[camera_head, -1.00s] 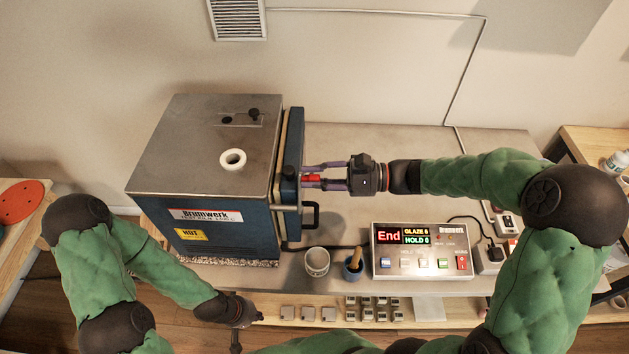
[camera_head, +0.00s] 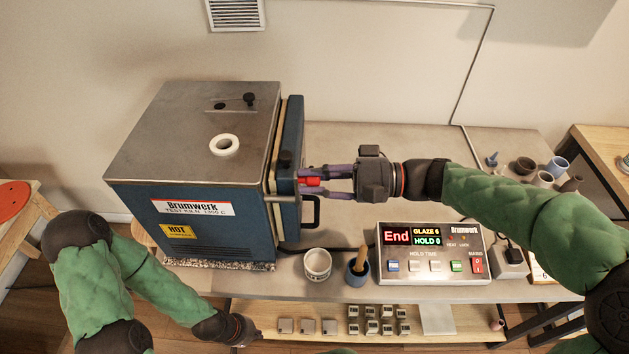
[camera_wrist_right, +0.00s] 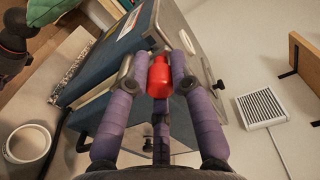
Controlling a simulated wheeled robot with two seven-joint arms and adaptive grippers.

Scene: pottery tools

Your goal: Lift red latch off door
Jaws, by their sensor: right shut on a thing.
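The red latch (camera_head: 313,182) is at the right edge of the blue kiln door (camera_head: 291,130); its red grip also shows in the right wrist view (camera_wrist_right: 159,75). My right gripper (camera_head: 308,182) reaches in from the right and is shut on the latch, with purple fingers on both sides of the red grip. A metal bar (camera_head: 283,198) lies across the door edge beside it. The door appears closed against the kiln (camera_head: 195,130). My left gripper (camera_head: 245,333) is low, in front of the kiln and away from the latch; its fingers are too unclear to judge.
The black door handle (camera_head: 316,211) is just below my right gripper. A white cup (camera_head: 317,264), a blue pot with a wooden tool (camera_head: 358,268) and the control box (camera_head: 432,253) stand along the table front. Bare tabletop (camera_head: 345,140) lies behind my right arm.

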